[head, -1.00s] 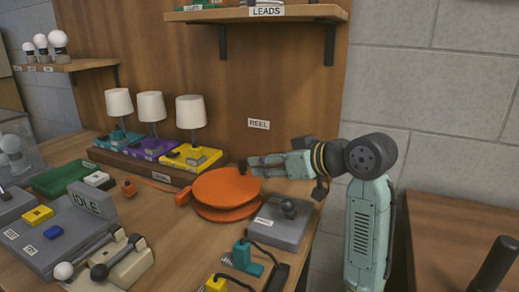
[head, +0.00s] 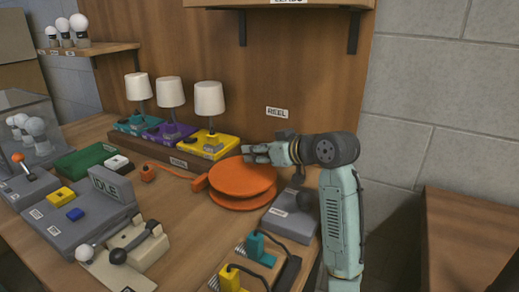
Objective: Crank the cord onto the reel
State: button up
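The reel (head: 243,178) is a pair of stacked orange discs on the wooden workbench, below a wall label reading REEL (head: 277,112).
Three lamps on teal, purple and yellow bases (head: 213,144) stand behind the reel. A grey box with a dark knob (head: 293,219) is close at its right. Plugs (head: 262,247) are in front. A console reading IDLE (head: 78,211) and levers (head: 137,244) are at left.

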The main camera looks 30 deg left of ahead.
jog(key=shift+c, duration=0.4)
grip_shut()
dwell(0.5)
